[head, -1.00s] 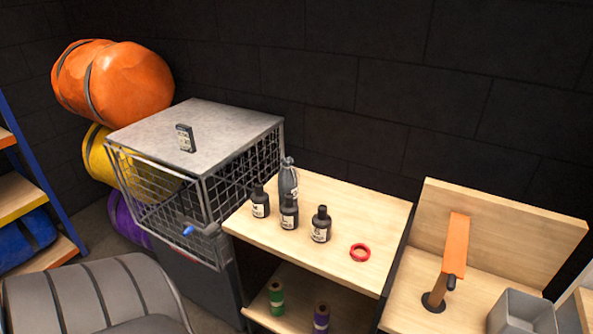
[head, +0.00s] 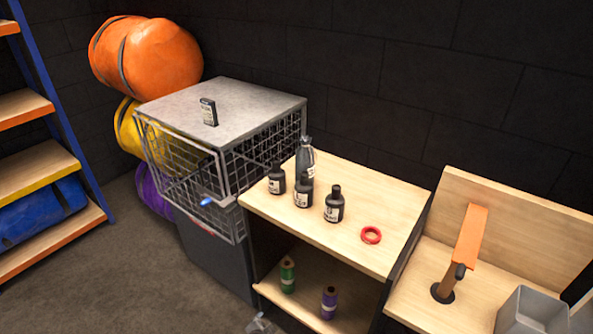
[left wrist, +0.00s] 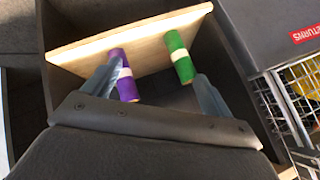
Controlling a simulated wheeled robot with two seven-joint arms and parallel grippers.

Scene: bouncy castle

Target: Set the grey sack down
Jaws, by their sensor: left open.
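What looks like the grey sack (head: 305,158), dark grey with a narrow neck, stands upright on the wooden tabletop (head: 330,240), behind several black bottles. It touches no gripper. A black bottle (head: 302,193) partly hides its lower part. My left gripper (left wrist: 158,68) is open and empty in the left wrist view. Its fingers point toward the lower shelf (left wrist: 130,40), where a purple roll (left wrist: 123,75) and a green roll (left wrist: 180,57) stand. A pale grey tip (head: 262,325) at the bottom of the head view may be part of it. My right gripper is not in view.
A wire cage (head: 180,165) with a grey top and a small black box (head: 208,112) stands left of the table. A red ring (head: 371,235) lies on the tabletop. An orange-armed stand (head: 470,240) and a grey bin (head: 525,312) are at right. Floor at lower left is clear.

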